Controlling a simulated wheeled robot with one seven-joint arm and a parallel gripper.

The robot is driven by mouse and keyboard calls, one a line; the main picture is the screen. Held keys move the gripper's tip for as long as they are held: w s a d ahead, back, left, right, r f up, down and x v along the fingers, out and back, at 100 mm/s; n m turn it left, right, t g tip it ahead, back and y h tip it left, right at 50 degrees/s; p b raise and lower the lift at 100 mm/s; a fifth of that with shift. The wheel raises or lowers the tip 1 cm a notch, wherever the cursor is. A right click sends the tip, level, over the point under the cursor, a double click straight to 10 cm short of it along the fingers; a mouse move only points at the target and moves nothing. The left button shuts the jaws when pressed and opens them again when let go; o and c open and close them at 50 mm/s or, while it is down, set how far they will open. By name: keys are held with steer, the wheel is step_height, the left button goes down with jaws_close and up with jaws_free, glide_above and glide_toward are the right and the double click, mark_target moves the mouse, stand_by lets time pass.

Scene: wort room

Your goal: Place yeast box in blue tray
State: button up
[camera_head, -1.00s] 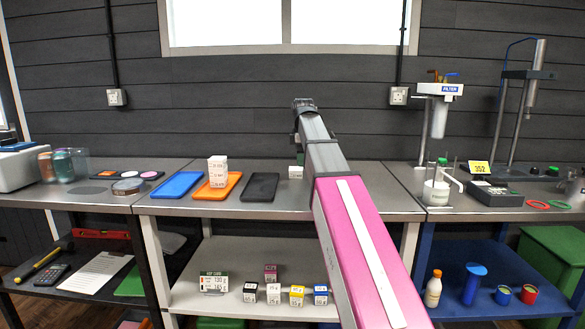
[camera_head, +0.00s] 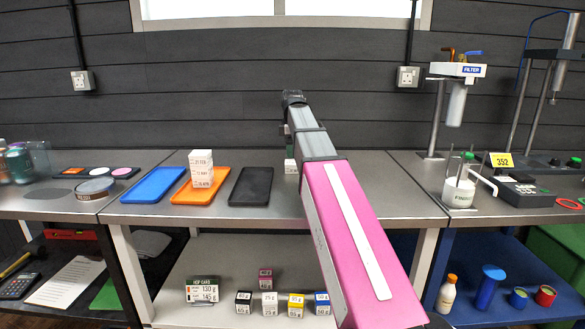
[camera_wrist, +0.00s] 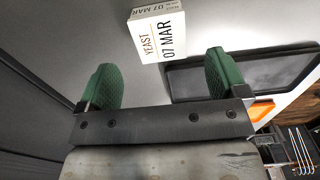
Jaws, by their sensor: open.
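The yeast box (camera_wrist: 160,32), white with "YEAST 07 MAR" on its face, stands on the steel counter just beyond my fingertips in the wrist view. In the head view its small white side (camera_head: 290,166) shows at the left edge of my arm, right of the black tray. My gripper (camera_wrist: 161,74) is open and empty, its two green fingers apart. The box is ahead of the gap between them. The blue tray (camera_head: 150,187) lies empty at the left of the row of trays.
An orange tray (camera_head: 181,198) with a stack of white labelled boxes (camera_head: 201,170) sits between the blue tray and the empty black tray (camera_head: 250,187). A grey round tin (camera_head: 95,190) is left of the blue tray. A white beaker (camera_head: 458,193) stands at right.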

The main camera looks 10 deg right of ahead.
mark_target(293, 162)
steer(key=shift+f, duration=3.4)
steer(key=shift+c, duration=0.3)
steer(key=c, duration=1)
steer(key=shift+r, duration=0.1)
steer(key=shift+c, duration=0.2)
